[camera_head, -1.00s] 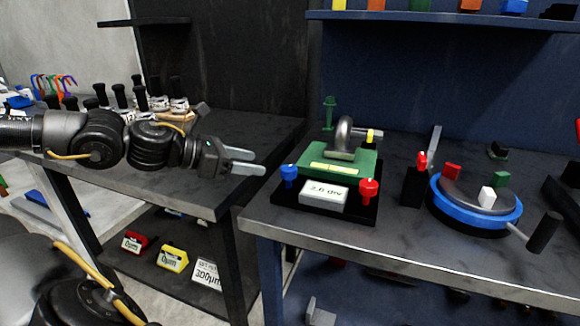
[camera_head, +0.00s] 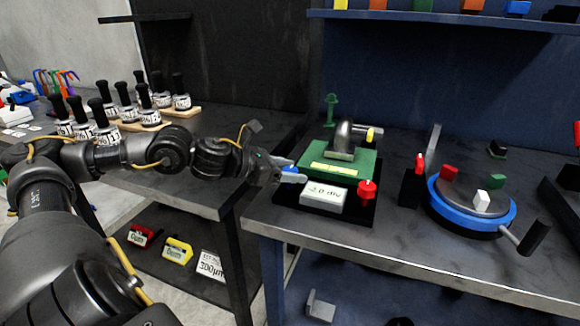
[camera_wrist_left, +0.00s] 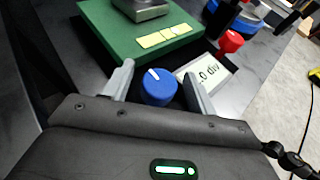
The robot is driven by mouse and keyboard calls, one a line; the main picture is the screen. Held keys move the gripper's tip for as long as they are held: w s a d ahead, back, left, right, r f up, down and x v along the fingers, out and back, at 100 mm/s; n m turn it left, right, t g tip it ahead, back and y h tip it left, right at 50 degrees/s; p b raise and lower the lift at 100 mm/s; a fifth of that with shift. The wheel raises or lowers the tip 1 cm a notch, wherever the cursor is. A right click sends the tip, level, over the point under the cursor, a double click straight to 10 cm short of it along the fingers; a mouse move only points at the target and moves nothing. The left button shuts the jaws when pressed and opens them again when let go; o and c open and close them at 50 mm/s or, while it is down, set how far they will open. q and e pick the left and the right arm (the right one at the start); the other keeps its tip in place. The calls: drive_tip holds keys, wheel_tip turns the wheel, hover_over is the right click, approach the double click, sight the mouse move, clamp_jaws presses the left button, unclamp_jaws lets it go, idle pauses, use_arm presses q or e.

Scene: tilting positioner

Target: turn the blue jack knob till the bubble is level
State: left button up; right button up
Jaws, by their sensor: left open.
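The blue jack knob (camera_wrist_left: 158,87) stands between the two spread fingers of my left gripper (camera_wrist_left: 160,84) in the left wrist view, with a white mark on its top. In the head view the left gripper (camera_head: 290,173) is at the left front corner of the green tilting plate (camera_head: 347,160) and largely hides the knob. The fingers are open around the knob, with a visible gap on at least the left side. A white display (camera_head: 322,197) in front of the plate reads about -2.0 div. The yellow level strip (camera_head: 335,169) lies on the plate; its bubble is too small to tell. My right gripper is not in view.
A red knob (camera_head: 366,190) stands at the plate's right front corner. Right of it are a black block with a red-tipped lever (camera_head: 420,164) and a blue turntable (camera_head: 465,215) with a crank. Tool holders (camera_head: 150,116) stand on the left table.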

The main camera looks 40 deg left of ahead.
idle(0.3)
use_arm(q)
drive_tip(key=c, duration=1)
